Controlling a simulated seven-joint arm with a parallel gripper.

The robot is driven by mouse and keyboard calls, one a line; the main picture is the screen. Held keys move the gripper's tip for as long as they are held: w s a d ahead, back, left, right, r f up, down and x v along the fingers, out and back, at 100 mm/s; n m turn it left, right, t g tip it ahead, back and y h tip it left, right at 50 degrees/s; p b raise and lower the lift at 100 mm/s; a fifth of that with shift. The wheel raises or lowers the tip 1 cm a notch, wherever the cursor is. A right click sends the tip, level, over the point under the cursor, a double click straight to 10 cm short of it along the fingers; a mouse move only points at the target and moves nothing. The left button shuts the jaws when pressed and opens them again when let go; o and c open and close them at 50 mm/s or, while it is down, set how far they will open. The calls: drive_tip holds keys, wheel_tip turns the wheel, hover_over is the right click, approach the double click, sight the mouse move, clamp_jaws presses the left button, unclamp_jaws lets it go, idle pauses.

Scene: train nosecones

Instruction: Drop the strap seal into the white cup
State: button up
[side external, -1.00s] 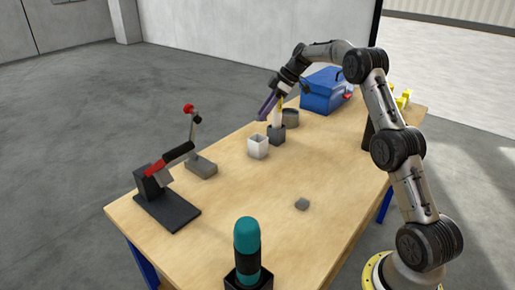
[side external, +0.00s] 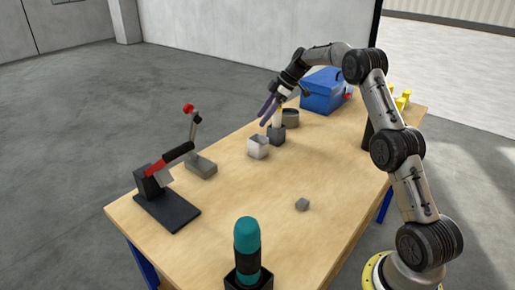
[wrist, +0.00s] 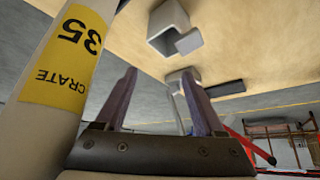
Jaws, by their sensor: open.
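In the wrist view my gripper (wrist: 160,85) is open, with nothing visible between the fingers.
A round grey tin (side external: 291,117) and blue toolbox (side external: 326,92) are behind. A red-handled clamp (side external: 170,160) is left; a grey lump (side external: 302,204) lies in front.

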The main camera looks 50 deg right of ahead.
drive_tip(key=v, duration=1.3)
drive_tip(key=shift+s+r, duration=0.2)
drive_tip(key=shift+r, duration=0.1)
drive_tip(key=shift+d, duration=0.15)
